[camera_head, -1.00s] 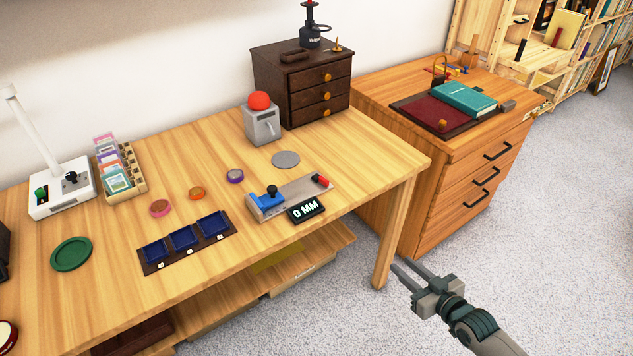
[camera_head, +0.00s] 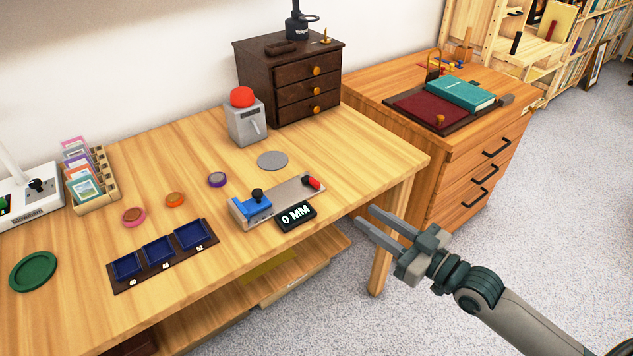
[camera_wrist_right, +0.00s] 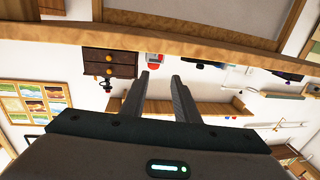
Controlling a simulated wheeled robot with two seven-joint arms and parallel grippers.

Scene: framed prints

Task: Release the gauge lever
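The gauge (camera_head: 283,200) is a grey metal bar on the table, with a blue block (camera_head: 252,208) and black knob (camera_head: 257,194) at its left end. A small red lever (camera_head: 313,183) sits at its right end. The black display (camera_head: 296,217) in front reads "0 MM". My right gripper (camera_head: 366,215) is open and empty, to the right of the gauge and apart from it, near the table's front right corner. Its two parted fingers (camera_wrist_right: 162,76) also show in the right wrist view. My left gripper is not in view.
A grey box with a red dome (camera_head: 246,122) and a dark drawer chest (camera_head: 290,78) stand behind the gauge. A grey disc (camera_head: 272,160), several coloured rings and a tray of blue compartments (camera_head: 158,253) lie around it. The table's front edge lies between gripper and gauge.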

